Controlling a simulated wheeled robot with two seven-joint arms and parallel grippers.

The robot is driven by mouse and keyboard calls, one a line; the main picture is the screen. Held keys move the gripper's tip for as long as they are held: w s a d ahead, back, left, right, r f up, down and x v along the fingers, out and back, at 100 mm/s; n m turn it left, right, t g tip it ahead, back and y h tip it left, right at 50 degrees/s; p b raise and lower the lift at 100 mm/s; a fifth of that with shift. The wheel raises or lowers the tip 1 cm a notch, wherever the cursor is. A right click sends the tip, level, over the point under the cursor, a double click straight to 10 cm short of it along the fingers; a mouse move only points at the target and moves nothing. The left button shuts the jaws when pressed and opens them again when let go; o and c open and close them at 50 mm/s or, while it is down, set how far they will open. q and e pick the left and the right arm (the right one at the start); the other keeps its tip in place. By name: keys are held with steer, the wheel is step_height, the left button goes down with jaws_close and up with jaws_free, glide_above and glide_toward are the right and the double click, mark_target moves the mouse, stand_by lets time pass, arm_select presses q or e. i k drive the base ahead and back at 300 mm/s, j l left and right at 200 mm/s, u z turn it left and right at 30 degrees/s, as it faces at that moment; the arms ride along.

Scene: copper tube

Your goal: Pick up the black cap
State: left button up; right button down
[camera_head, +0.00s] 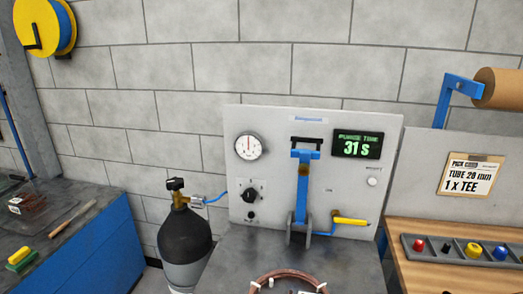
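A small black piece, which looks like the black cap (446,247), sits in a dark grey tray (410,252) on the wooden bench at the right. It lies between a red piece (419,246) and a yellow piece (473,250). It is small in the picture, so its exact shape is hard to make out. Neither of my grippers is in view.
A blue piece (500,253) sits farther right in the tray. A grey panel (270,180) with gauge, display and blue lever clamp stands in the middle. A copper coil (262,279) lies before it. A dark gas cylinder (184,240) stands left of the panel.

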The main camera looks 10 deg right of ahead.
mark_target(446, 250)
steer(key=z, duration=1.9)
